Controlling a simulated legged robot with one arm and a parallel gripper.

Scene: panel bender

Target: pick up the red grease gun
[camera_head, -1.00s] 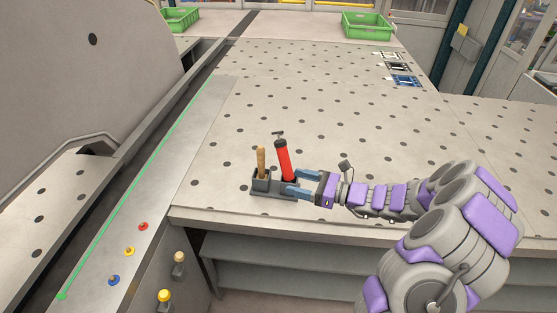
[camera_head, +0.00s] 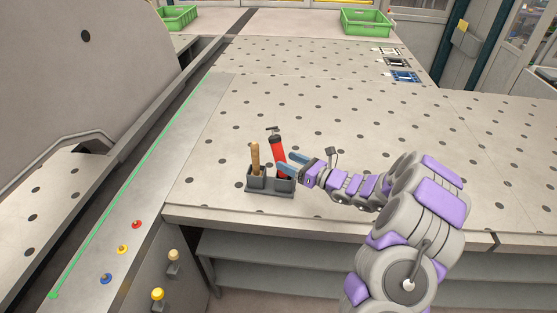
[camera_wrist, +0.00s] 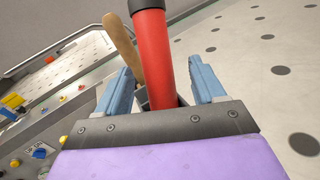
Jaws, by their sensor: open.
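The red grease gun (camera_head: 278,156) stands in the right compartment of a small dark grey holder (camera_head: 268,190) on the perforated table, tilted slightly left. My gripper (camera_head: 287,163) is open at the right side of the grease gun, its blue fingers pointing toward it. In the wrist view the red barrel (camera_wrist: 157,60) lies between the two open blue fingers (camera_wrist: 164,85), with gaps visible on both sides. The lower end of the barrel is hidden by the holder and my gripper. A wooden handle (camera_head: 255,158) stands in the left compartment of the holder.
The perforated table (camera_head: 340,110) is clear around the holder. Green bins (camera_head: 366,22) stand at the back. Flat blue and white pieces (camera_head: 405,76) lie at the right rear. Coloured buttons (camera_head: 122,249) sit on the panel at left.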

